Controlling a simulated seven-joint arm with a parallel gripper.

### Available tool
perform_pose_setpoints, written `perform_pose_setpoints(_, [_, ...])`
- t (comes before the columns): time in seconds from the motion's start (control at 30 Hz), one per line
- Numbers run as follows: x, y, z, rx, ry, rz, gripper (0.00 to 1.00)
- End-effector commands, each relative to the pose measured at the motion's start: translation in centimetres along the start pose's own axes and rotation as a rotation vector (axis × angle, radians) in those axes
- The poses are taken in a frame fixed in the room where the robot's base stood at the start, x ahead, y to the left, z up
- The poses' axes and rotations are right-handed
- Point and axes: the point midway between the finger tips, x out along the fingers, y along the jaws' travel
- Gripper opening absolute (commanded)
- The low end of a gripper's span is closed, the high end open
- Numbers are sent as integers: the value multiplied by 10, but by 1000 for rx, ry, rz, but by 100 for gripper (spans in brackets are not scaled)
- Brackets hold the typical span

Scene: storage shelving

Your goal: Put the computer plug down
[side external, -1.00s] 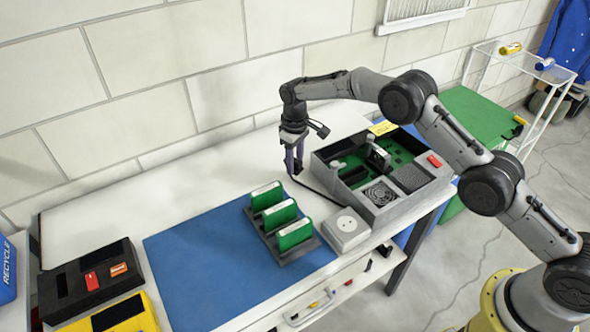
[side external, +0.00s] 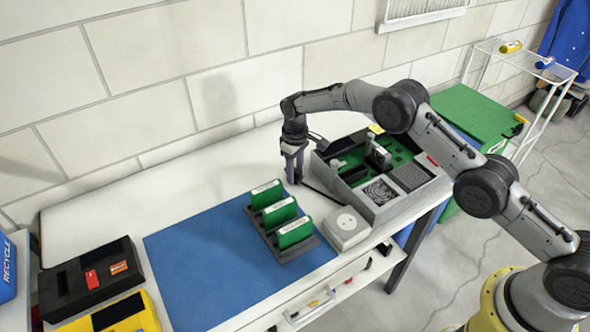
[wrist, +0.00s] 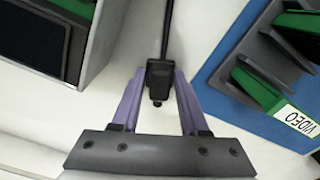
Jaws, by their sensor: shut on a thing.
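My gripper (side external: 293,168) is low over the white bench, left of the open computer case (side external: 378,210). In the wrist view its purple fingers (wrist: 158,90) are shut on the black computer plug (wrist: 160,76). A black cord (wrist: 167,25) runs from the plug away toward the top of the wrist view. In the side view the cord (side external: 322,194) runs past the case's near-left corner toward a white socket box (side external: 347,228). The plug itself is hard to make out in the side view. I cannot tell whether it touches the bench.
A dark rack with several green cards (side external: 280,218) stands on a blue mat (side external: 200,265). A black box (side external: 90,280) and a yellow box (side external: 125,314) sit at the left. The white bench top (side external: 190,180) behind the mat is clear.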

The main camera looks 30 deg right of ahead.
Motion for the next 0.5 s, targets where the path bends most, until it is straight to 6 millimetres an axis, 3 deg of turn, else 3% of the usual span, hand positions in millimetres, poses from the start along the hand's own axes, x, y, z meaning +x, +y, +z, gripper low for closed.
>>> perform_pose_setpoints(0.03, [0,0,0,0,1,0,47])
perform_pose_setpoints(0.2, [0,0,0,0,0,0,74])
perform_pose_setpoints(0.5, [-2,0,0,0,1,0,74])
